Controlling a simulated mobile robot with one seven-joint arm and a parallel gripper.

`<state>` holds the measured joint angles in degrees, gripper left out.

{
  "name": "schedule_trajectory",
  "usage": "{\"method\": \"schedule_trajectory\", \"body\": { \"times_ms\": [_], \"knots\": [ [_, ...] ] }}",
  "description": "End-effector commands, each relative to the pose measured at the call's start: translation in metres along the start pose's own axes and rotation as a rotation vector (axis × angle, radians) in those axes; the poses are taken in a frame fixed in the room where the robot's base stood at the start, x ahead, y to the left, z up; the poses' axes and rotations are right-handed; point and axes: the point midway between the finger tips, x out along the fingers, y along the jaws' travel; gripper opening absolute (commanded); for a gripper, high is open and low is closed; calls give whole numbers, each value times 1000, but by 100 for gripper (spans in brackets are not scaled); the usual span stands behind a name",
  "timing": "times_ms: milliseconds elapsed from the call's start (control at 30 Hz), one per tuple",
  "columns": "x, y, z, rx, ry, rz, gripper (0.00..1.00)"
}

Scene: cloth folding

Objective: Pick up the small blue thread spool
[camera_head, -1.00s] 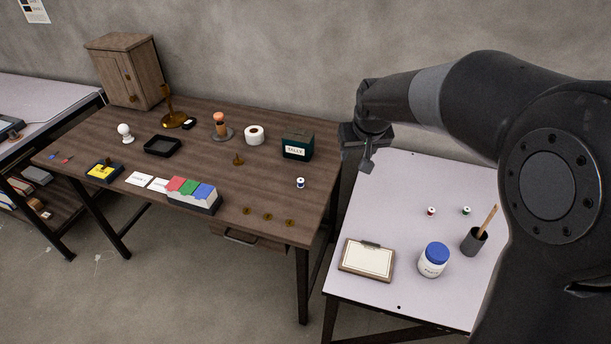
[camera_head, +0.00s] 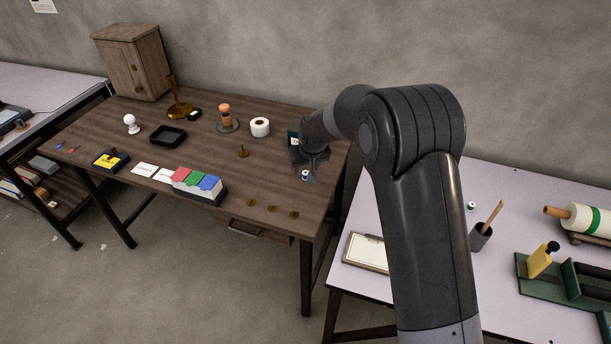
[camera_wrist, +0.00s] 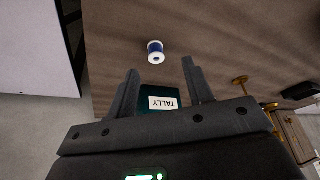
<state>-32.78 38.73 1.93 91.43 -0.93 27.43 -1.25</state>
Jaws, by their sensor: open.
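The small blue thread spool (camera_head: 305,175) stands on the brown wooden table near its right end, partly hidden by my gripper in the head view. In the wrist view the spool (camera_wrist: 155,51) shows white ends with a blue middle, just beyond the gap between my fingers. My gripper (camera_wrist: 160,78) is open and empty, its two fingers apart. In the head view my gripper (camera_head: 310,160) is over the right part of the table, close to the spool. I cannot tell its exact height.
The dark green TALLY box (camera_head: 292,139) stands right behind my gripper and shows between the fingers in the wrist view (camera_wrist: 163,100). Several brass discs (camera_head: 272,209) lie near the front edge.

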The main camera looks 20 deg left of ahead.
Motion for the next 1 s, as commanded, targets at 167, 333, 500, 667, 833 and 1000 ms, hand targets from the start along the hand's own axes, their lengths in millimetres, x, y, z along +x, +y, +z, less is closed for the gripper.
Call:
{"method": "schedule_trajectory", "body": {
  "times_ms": [167,333,500,667,833,1000],
  "knots": [
    [11,1,-1,0,0,0,47],
    [32,6,-4,0,0,1,47],
    [52,6,-5,-1,0,0,47],
    [57,6,-6,-1,2,1,47],
    [57,6,-6,0,2,1,46],
    [57,6,-6,0,1,1,32]
  ]
}}
